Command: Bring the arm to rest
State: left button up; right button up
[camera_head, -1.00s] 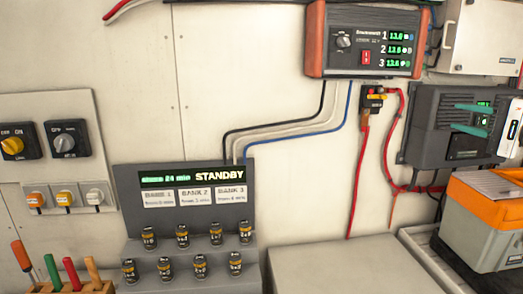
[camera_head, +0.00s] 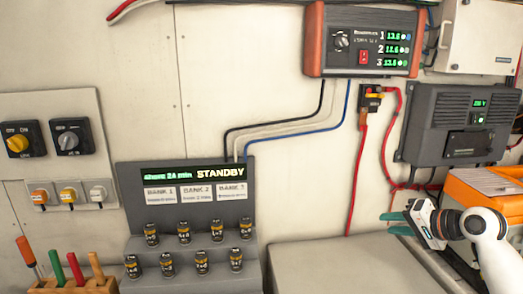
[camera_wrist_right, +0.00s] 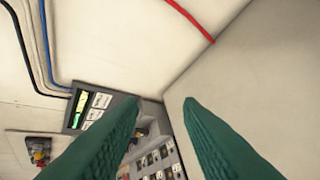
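My right gripper (camera_head: 396,223) has green fingers and hangs at the lower right of the head view, above the right end of the pale bench top (camera_head: 345,268). My white right arm (camera_head: 487,232) comes in from the right edge, in front of the orange and grey box. In the right wrist view the two green fingers of the gripper (camera_wrist_right: 163,103) stand apart with nothing between them. My left gripper is in neither view.
A stepped rack with a STANDBY display (camera_head: 190,195) holds several small dark cylinders. Screwdrivers stand in a wooden block (camera_head: 80,287) at lower left. An orange and grey box (camera_head: 490,183) is at right, below the dark wall unit (camera_head: 460,122). Cables run down the wall.

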jog(key=s+a+f+n+g, duration=0.1)
jog(key=s+a+f, duration=0.2)
jog(key=f, duration=0.4)
jog(key=s+a+f+n+g+h, duration=0.1)
jog(key=s+a+f+n, duration=0.1)
jog(key=s+f, duration=0.4)
jog(key=s+a+f+n+g+h, duration=0.1)
jog(key=s+a+f, duration=0.3)
jog(key=f, duration=0.4)
jog(key=shift+s+a+n+g, duration=0.2)
jog(key=shift+s+n+g, duration=0.3)
jog(key=shift+s, duration=0.2)
jog(key=s+a+f+n+g+h, duration=0.1)
jog(key=s+f+n+h, duration=0.15)
jog(key=s, duration=0.95)
jog(key=s+a+f+n+g+h, duration=0.1)
jog(key=s+f+g+h, duration=0.15)
jog(key=s, duration=0.85)
notch_tip(320, 180, down, 28)
jog(key=s, duration=0.1)
jog(key=s+d+f+g+b, duration=0.1)
jog(key=s+d+f+g, duration=0.1)
jog(key=s+f, duration=1.4)
jog(key=shift+s+d+y, duration=0.3)
jog(key=shift+s+d, duration=0.05)
jog(key=shift+d, duration=0.1)
jog(key=shift+f, duration=0.1)
